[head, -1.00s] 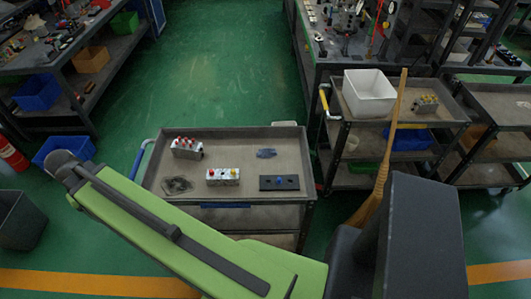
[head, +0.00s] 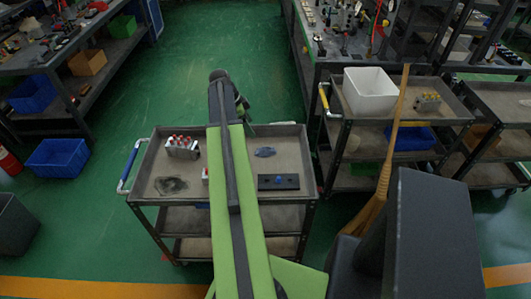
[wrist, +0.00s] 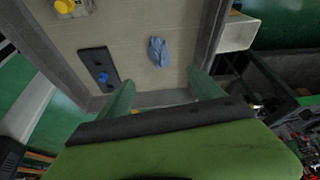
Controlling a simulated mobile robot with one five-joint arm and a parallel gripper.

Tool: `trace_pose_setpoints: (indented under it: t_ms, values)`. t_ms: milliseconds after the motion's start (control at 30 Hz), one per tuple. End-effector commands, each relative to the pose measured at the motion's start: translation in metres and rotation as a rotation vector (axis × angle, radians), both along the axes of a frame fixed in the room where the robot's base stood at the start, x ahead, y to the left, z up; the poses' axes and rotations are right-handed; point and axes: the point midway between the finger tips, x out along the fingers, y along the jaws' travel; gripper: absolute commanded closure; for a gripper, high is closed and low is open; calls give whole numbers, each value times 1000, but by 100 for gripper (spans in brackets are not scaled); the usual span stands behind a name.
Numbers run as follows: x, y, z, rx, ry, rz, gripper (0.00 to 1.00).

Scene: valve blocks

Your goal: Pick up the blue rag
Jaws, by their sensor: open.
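The blue rag (head: 265,152) lies crumpled on the cart's top tray, right of my arm in the head view. In the wrist view the rag (wrist: 158,52) lies ahead of the fingertips, slightly toward the right finger. My gripper (wrist: 162,88) is open and empty, with two green fingers spread apart. In the head view my gripper (head: 247,118) shows only in part, near the tray's far edge, above and left of the rag. It is not touching the rag.
A black plate with a blue knob (head: 278,182) lies near the rag. A red-knobbed valve block (head: 182,147) and a dark rag (head: 170,185) are at left. My arm mostly hides another valve block (head: 205,176). A white bin (head: 369,92) stands on the cart at right.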

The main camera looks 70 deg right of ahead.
Motion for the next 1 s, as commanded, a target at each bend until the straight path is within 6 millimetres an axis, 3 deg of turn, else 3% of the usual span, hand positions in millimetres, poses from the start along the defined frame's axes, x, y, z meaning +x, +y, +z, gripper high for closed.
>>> trace_pose_setpoints:
  t_ms: [33, 400, 700, 1000]
  values:
    - [-3, -2, -18, 0, 0, -1, 24]
    - [-28, -17, -95, 1, 0, 2, 24]
    - [-34, -21, -104, 1, -1, 4, 24]
    - [-48, -29, -149, 1, -1, 3, 24]
